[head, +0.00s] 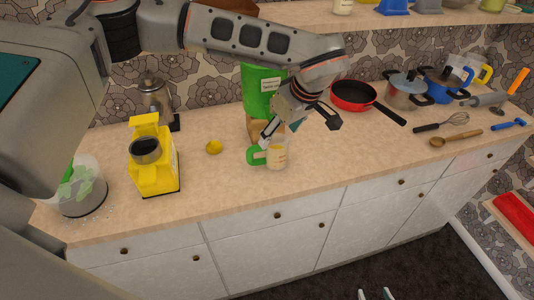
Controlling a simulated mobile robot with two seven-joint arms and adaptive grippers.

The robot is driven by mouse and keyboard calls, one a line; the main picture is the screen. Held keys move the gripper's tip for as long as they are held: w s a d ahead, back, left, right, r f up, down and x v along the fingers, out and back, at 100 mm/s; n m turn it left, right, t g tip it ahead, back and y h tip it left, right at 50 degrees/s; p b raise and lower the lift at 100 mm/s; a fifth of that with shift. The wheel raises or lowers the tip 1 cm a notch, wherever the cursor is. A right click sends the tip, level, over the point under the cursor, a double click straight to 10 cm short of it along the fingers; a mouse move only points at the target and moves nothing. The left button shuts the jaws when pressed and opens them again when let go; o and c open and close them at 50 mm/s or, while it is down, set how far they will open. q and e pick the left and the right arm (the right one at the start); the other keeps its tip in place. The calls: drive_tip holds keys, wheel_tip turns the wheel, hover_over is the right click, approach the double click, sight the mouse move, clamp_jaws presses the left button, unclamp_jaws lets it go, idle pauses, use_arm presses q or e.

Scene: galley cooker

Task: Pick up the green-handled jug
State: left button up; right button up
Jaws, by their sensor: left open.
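Two pale fingertips of my right gripper (375,294) show at the bottom edge, apart and low over the dark floor, far from the jug.
A green canister (258,92) stands behind the jug, partly hidden by my arm. A lemon (214,147) and a yellow machine (155,170) are to the left. A red pan (352,95) and pots are to the right. The counter (335,165) right of the jug is clear.

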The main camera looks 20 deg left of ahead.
sight(267, 154)
use_arm(q)
drive_tip(key=shift+x, duration=1.25)
clamp_jaws()
